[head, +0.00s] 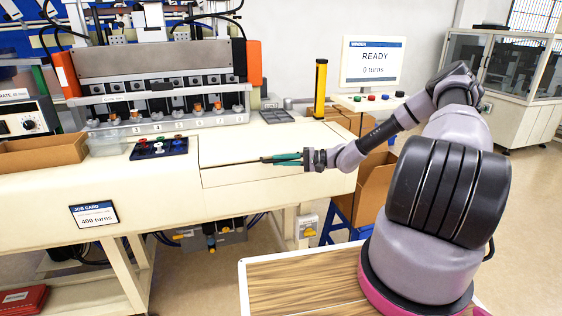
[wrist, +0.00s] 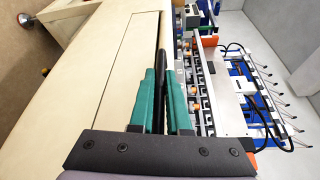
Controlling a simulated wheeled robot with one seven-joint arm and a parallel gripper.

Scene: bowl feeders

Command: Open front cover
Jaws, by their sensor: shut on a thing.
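The front cover (head: 265,174) is a long cream panel along the front of the winding machine's bench, below the flat top. It also shows in the wrist view (wrist: 124,62), with a dark narrow gap along its right edge. My gripper (head: 268,159) has green fingers and reaches in from the right to the cover's upper edge. In the wrist view my gripper (wrist: 162,80) is shut on that edge, one finger on each side of the dark strip. The exact contact at the fingertips is hard to see. The cover looks closed or nearly so.
A yellow post (head: 320,88) and a screen reading READY (head: 372,62) stand behind my arm. An open cardboard box (head: 374,187) is beside the bench on the right. A wood-topped table (head: 300,284) is in front.

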